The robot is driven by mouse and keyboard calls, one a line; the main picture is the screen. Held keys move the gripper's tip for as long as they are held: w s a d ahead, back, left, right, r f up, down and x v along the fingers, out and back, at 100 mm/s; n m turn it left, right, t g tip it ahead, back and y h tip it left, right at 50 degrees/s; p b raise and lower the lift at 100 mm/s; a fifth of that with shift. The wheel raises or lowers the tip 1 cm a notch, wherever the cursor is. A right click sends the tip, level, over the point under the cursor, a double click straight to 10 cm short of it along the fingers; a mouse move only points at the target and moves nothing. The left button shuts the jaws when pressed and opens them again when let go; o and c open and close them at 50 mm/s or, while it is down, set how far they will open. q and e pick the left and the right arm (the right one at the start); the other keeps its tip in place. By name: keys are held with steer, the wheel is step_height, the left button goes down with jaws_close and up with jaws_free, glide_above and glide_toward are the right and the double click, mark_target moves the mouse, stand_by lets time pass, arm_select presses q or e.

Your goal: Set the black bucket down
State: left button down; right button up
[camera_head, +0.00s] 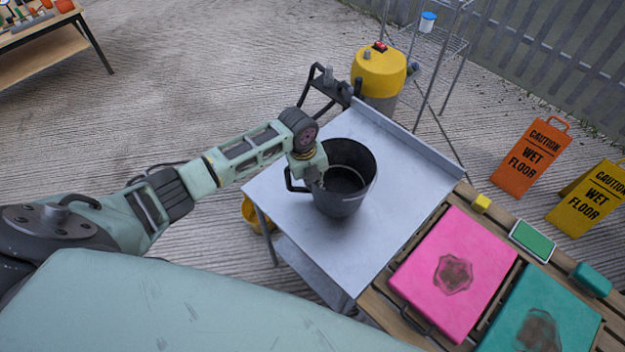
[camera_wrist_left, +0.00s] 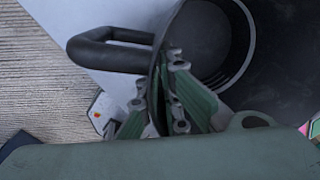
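The black bucket (camera_head: 345,206) is upright over the grey metal table (camera_head: 385,240), near its middle. I cannot tell whether its base touches the top. My left gripper (camera_head: 314,180) is at the bucket's left rim, beside its side handle. In the left wrist view, the gripper (camera_wrist_left: 160,100) has its fingers on either side of the bucket's (camera_wrist_left: 285,65) wall, one inside and one outside, and looks shut on it. The black handle (camera_wrist_left: 112,48) sticks out to the left there. My right gripper is not in view.
A yellow drum (camera_head: 378,72) stands behind the table. Orange (camera_head: 530,157) and yellow (camera_head: 595,198) wet-floor signs stand farther right. The tabletop around the bucket is clear.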

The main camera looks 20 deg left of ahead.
arm_select(q)
steer(key=shift+f, duration=0.1)
steer(key=c, duration=2)
jaws_free()
steer(key=shift+r, duration=0.25)
steer(key=r, duration=0.4)
steer(key=s+r+b, duration=0.1)
steer(key=r, duration=0.2)
steer(key=a+r+b, duration=0.1)
steer(key=r, duration=0.3)
steer(key=shift+s+a+r, duration=0.1)
steer(key=shift+s+r, duration=0.1)
steer(key=shift+r, duration=0.1)
